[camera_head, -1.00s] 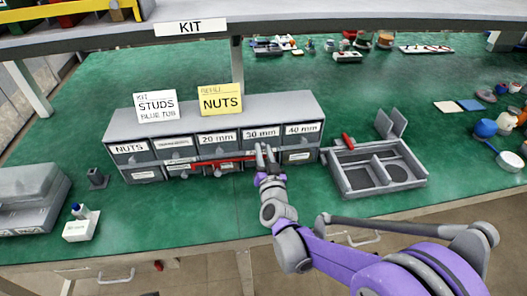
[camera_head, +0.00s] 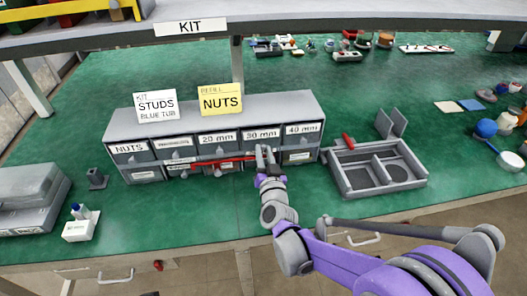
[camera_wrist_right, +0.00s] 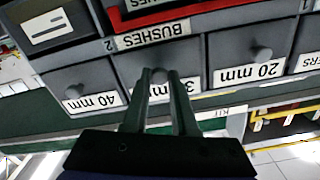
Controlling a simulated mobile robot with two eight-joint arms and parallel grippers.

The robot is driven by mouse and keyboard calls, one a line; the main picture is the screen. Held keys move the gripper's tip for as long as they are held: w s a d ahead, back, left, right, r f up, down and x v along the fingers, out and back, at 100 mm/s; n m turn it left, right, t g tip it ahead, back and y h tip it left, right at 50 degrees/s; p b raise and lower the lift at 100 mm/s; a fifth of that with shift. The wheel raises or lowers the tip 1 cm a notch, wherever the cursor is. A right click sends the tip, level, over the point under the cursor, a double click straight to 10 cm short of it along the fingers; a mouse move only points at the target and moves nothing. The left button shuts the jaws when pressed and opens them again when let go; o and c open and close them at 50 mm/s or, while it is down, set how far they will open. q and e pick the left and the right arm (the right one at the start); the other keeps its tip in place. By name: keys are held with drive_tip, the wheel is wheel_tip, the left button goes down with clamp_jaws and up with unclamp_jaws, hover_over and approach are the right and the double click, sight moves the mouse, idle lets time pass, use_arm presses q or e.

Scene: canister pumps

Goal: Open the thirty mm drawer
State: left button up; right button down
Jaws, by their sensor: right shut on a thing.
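The thirty mm drawer (camera_head: 261,134) is in the upper row of the grey drawer cabinet, between the 20 mm and 40 mm drawers. In the right wrist view, which is upside down, its front (camera_wrist_right: 136,62) looks about flush with its neighbours. My right gripper (camera_head: 265,152) is at this drawer's front. In the wrist view its two fingers (camera_wrist_right: 160,80) are shut on the drawer's round knob (camera_wrist_right: 159,74) and partly cover the label. My left gripper is not in view.
A red bar (camera_head: 222,163) runs along the cabinet front below the upper drawers. The 20 mm drawer (camera_head: 217,138) and 40 mm drawer (camera_head: 300,130) look shut. A grey divided tray (camera_head: 377,188) stands to the right. The green bench in front of the cabinet is mostly clear.

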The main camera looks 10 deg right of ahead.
drive_tip(key=s, duration=1)
drive_tip(key=shift+a+b, duration=0.25)
drive_tip(key=shift+b, duration=0.1)
drive_tip(key=c, duration=0.7)
unclamp_jaws()
drive_tip(key=s, duration=1)
drive_tip(key=shift+s+a+p, duration=0.25)
drive_tip(key=shift+s+p, duration=0.1)
drive_tip(key=shift+s, duration=0.05)
